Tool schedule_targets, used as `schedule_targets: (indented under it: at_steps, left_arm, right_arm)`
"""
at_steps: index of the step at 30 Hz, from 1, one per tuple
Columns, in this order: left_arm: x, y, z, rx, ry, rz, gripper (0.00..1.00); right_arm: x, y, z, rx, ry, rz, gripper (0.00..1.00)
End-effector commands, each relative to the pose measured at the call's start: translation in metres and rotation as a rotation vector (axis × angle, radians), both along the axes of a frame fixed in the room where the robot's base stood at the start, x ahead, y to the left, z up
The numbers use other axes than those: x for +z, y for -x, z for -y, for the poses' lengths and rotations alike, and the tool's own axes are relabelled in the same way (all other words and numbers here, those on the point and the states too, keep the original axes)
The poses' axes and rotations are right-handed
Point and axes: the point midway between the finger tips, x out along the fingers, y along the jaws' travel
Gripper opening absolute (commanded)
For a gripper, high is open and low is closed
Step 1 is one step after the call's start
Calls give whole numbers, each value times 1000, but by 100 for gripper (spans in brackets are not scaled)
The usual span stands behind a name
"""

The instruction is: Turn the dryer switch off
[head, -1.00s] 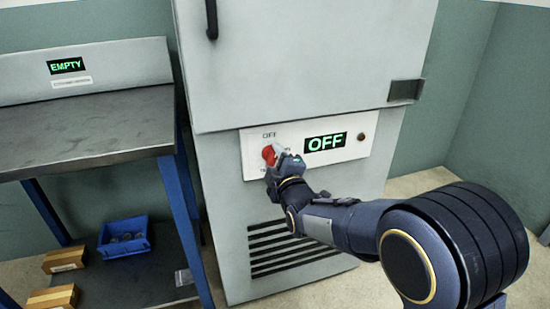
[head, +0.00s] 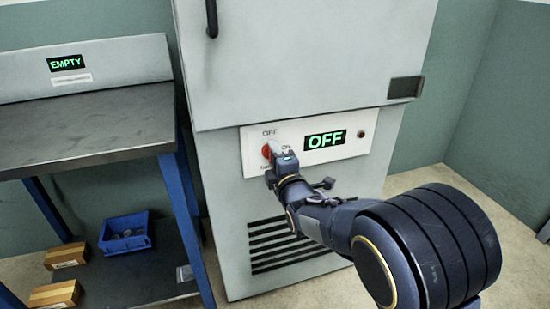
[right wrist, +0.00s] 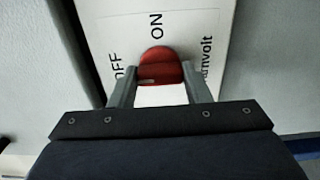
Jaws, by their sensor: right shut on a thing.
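The dryer (head: 225,190) is a tall grey cabinet with a white control panel (head: 347,151) in the head view. The panel's display (head: 325,140) reads OFF in green. The red dryer switch (head: 266,152) is at the left of the panel, partly covered by my right gripper (head: 274,158). In the right wrist view the red switch (right wrist: 159,66) sits between the two fingers of my right gripper (right wrist: 160,75), which is shut on it. The labels ON and OFF show beside it. My left gripper is not in view.
A small round lamp (head: 361,134) on the panel looks dark. A workbench (head: 90,124) with a sign (head: 66,63) reading EMPTY stands at the left. Its lower shelf holds a blue bin (head: 125,243) and small boxes (head: 65,256). The floor at the right is clear.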

Motion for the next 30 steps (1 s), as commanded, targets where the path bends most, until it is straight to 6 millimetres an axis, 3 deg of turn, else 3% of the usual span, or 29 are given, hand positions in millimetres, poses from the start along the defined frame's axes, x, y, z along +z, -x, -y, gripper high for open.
schedule_targets:
  at_steps: [5,6,10,20,30]
  left_arm:
    - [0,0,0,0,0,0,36]
    - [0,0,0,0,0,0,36]
    - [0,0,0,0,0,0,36]
    - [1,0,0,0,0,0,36]
    - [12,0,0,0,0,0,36]
  right_arm:
    - [-1,0,0,1,4,-1,21]
    - [-1,0,0,1,4,-1,49]
    - [-1,0,0,1,3,-1,65]
    - [0,3,1,1,0,-1,65]
    - [1,54,17,1,0,-2,65]
